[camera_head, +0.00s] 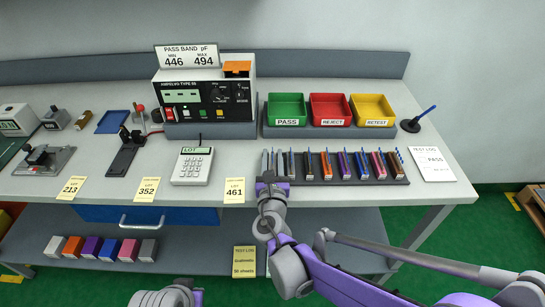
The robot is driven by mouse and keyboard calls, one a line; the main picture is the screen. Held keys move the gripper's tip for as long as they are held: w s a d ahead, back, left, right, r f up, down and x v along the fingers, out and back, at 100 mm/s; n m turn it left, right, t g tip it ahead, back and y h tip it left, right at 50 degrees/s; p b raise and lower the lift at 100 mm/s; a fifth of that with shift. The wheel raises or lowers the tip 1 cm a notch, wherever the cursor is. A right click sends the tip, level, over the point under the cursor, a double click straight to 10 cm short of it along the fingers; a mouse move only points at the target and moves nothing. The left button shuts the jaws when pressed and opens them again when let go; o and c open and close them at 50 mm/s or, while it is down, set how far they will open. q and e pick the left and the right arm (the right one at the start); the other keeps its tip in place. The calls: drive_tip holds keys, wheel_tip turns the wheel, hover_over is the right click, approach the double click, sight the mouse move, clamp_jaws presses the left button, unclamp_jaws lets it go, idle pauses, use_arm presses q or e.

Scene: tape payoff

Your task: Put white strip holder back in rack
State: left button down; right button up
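The black rack (400,181) lies on the bench right of centre, with several coloured strip holders standing in it in a row. My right gripper (272,164) points down over the rack's left end. A thin blue-tipped strip shows between its fingers, but the holder below it is mostly hidden by the gripper. I cannot tell whether the fingers press on it.
Behind the rack are green PASS (287,122), red REJECT (331,122) and yellow RETEST (376,122) bins. The meter (205,100) and keypad box (193,166) stand to the left. Several coloured boxes (93,248) sit on the lower shelf. A test log (433,164) lies at right.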

drive_tip(key=shift+r, duration=0.1)
drive_tip(key=shift+s+r, duration=0.1)
drive_tip(key=shift+s, duration=0.05)
drive_tip(key=s, duration=1.1)
drive_tip(key=shift+s+p, duration=0.3)
drive_tip(key=shift+s, duration=0.1)
